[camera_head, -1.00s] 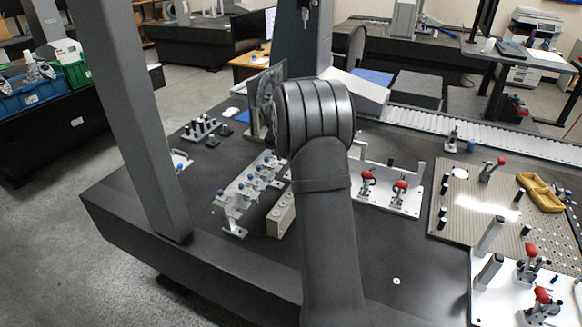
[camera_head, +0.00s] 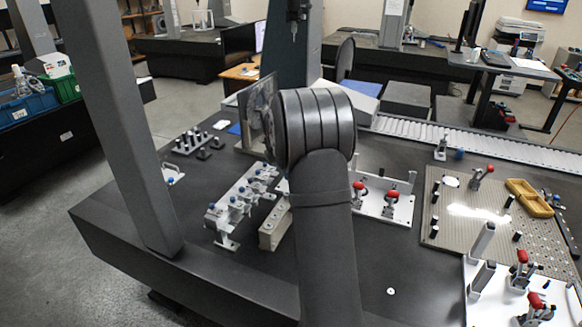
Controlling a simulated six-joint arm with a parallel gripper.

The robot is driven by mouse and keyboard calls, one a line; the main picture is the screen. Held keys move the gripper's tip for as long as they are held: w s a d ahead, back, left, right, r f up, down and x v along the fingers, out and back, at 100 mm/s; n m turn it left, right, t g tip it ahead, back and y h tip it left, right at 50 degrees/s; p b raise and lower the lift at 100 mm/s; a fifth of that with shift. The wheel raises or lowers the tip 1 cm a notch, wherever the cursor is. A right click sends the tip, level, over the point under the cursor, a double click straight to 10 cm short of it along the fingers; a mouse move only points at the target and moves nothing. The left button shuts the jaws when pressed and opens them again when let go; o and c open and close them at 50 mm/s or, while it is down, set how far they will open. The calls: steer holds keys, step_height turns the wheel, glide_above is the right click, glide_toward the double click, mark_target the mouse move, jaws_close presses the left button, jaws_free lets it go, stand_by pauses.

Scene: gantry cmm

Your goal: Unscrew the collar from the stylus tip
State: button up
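My gripper is not in view; my own dark arm fills the middle of the head view and hides what lies behind it. I cannot make out a collar on a stylus tip for certain. A probe head (camera_head: 297,14) hangs from the gantry at the top, with a thin stylus (camera_head: 294,32) pointing down. A light metal rack (camera_head: 236,211) with several blue-knobbed parts stands on the dark table left of my arm. A small stand (camera_head: 192,142) with several dark and white-tipped pieces is farther back.
A beige block (camera_head: 271,233) sits close to the left of my arm. A white fixture (camera_head: 400,207) with red-handled clamps is to the right, beside a perforated plate (camera_head: 455,235) with a yellow tray (camera_head: 530,199). A thick gantry post (camera_head: 120,130) rises at left. The front table area is mostly clear.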

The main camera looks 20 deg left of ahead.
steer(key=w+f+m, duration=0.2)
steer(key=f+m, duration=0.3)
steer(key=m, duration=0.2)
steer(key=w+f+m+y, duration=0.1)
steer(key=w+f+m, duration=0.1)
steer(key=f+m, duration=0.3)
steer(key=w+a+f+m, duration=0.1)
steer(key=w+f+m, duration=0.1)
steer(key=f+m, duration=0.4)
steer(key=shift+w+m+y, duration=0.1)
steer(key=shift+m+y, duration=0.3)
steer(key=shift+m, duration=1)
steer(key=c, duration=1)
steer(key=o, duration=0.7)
